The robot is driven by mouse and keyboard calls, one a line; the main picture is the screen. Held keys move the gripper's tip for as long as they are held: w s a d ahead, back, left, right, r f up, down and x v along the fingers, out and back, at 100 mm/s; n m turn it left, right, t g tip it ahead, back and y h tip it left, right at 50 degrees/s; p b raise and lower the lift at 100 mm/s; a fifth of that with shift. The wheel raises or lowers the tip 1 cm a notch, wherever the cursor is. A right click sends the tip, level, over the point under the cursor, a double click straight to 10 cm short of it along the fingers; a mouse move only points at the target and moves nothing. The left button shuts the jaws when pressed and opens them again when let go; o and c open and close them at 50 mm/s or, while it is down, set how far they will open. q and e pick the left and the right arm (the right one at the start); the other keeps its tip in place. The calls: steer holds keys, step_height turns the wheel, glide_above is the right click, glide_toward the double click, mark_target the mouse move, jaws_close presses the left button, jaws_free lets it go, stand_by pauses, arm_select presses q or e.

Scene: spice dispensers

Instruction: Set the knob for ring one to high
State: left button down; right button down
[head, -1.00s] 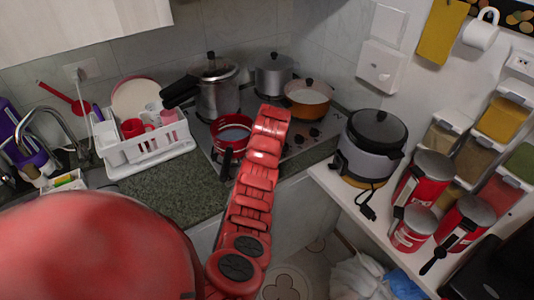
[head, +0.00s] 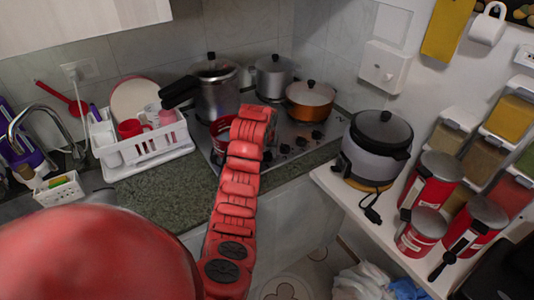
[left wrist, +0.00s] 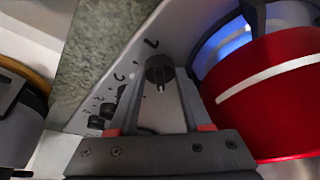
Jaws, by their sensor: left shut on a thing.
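A stove (head: 300,125) stands in the counter corner, with small dark knobs (head: 285,149) along its front edge. In the left wrist view, a round black knob (left wrist: 160,66) sits on the stove panel, and my left gripper (left wrist: 160,80) is shut on it with one finger on each side. A blue glow (left wrist: 232,40) shows at the burner under the red pot (left wrist: 275,95). Several other black knobs (left wrist: 97,122) line up to the lower left. In the head view my red left arm hides the gripper, the held knob and part of the red pot (head: 221,125). My right gripper is not in view.
A pressure cooker (head: 217,90), a steel pot (head: 272,76) and an orange pan (head: 310,100) occupy the stove. A white dish rack (head: 155,150) stands left of it. A rice cooker (head: 375,150) and red canisters (head: 432,178) stand on the right shelf.

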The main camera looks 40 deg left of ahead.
arm_select(q)
steer(key=shift+c, duration=1.8)
jaws_free()
